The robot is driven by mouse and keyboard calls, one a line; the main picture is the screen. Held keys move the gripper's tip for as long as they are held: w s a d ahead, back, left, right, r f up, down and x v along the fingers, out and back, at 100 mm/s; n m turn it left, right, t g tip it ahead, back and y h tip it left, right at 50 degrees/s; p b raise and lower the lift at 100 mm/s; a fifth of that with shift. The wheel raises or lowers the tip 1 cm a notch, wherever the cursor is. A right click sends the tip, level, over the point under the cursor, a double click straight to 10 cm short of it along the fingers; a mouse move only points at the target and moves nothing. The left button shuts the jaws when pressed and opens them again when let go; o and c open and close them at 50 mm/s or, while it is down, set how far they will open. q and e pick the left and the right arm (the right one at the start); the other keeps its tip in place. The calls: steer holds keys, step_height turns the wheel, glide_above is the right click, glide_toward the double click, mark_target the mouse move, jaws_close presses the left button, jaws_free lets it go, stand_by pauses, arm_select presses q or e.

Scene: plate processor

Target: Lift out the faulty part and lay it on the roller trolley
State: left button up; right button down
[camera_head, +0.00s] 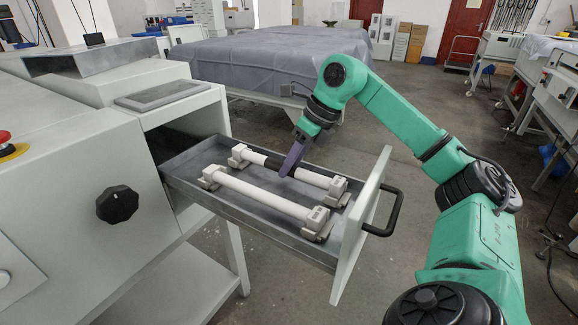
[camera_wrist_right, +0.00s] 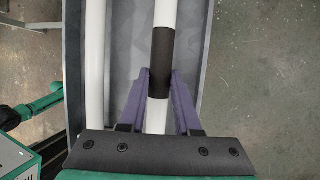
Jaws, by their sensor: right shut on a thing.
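Two white rollers lie side by side in grey end brackets in the open drawer (camera_head: 190,160). The far roller (camera_head: 314,179) has a dark band around its middle; the near roller (camera_head: 262,194) is plain white. My right gripper (camera_head: 287,172) reaches down into the drawer with purple fingers and is shut on the far roller. In the right wrist view its fingers (camera_wrist_right: 160,76) lie on either side of the banded roller (camera_wrist_right: 165,14), by the dark band. The roller appears still in its brackets. My left gripper is not in view. I cannot identify the roller trolley.
The drawer's front panel (camera_head: 361,225) has a black handle (camera_head: 388,212). The pale machine (camera_head: 85,190) with a black knob (camera_head: 117,205) stands at left. A covered table (camera_head: 270,60) is behind. A small wheeled cart (camera_head: 462,58) stands far back right.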

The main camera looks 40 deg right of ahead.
step_height(320, 180, up, 20)
steer(key=p, duration=1.1)
steer(key=shift+f, duration=0.25)
